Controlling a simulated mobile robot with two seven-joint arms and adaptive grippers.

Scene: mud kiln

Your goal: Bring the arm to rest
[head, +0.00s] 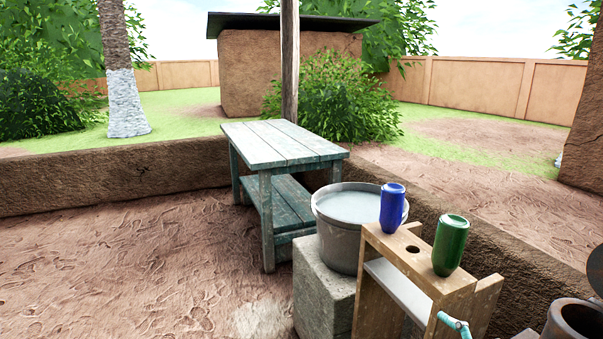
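Neither of my grippers nor my arms shows in the head view. A blue bottle (393,208) and a green bottle (450,245) stand upside down on a wooden rack (377,240) at the lower right. An empty round hole shows in the rack's top between them. A grey metal bucket (341,243) of cloudy, pale liquid stands on a stone block (322,290) just behind the rack.
A weathered green wooden table (280,143) with a lower shelf stands behind the bucket, its top bare. A low mud wall (120,178) runs behind. A dark clay pot (575,322) and a small teal curved piece (455,325) are at the lower right. The dirt floor at left is clear.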

